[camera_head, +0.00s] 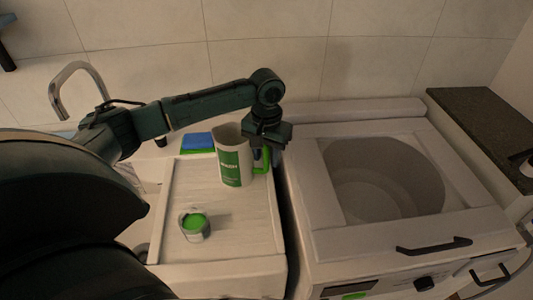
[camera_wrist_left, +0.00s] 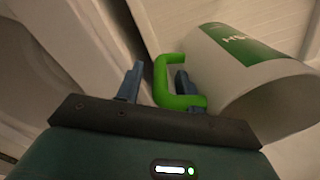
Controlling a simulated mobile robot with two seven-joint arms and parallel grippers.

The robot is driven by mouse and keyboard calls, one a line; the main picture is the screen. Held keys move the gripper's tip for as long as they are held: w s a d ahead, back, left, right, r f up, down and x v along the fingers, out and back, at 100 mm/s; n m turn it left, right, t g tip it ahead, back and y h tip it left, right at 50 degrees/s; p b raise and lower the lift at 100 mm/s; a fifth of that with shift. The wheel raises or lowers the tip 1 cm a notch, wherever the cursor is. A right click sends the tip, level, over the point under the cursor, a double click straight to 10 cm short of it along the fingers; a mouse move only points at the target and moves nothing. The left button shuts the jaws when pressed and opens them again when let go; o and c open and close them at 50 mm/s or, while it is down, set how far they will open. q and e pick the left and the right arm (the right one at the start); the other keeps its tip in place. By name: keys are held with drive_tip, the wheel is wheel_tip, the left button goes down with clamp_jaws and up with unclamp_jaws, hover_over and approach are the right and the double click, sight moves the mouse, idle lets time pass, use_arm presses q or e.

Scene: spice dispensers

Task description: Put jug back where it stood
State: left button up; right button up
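The jug (camera_head: 230,165), white with a green label and a green handle (camera_head: 262,160), stands upright on the pale board (camera_head: 232,212), near its back right edge. My left gripper (camera_head: 266,143) reaches down from above at the jug's handle side. In the left wrist view, the jug (camera_wrist_left: 245,65) is at the right with its mouth toward the camera. The green handle (camera_wrist_left: 160,80) lies between the fingers of my left gripper (camera_wrist_left: 157,82). One finger is inside the handle loop; the other is outside, with a visible gap to the handle. My right gripper is out of view.
A small cup with green contents (camera_head: 194,224) stands on the board in front of the jug. A blue and green sponge (camera_head: 198,142) lies behind left. A top-loading washer (camera_head: 385,180) is at the right, across a narrow dark gap. A tap (camera_head: 75,80) is at the left.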

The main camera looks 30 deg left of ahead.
use_arm(q)
wheel_tip(320, 180, up, 12)
drive_tip(key=shift+r+b, duration=0.2)
drive_tip(key=shift+b, duration=0.3)
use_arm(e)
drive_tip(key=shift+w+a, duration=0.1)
use_arm(q)
drive_tip(key=shift+s+f, duration=0.1)
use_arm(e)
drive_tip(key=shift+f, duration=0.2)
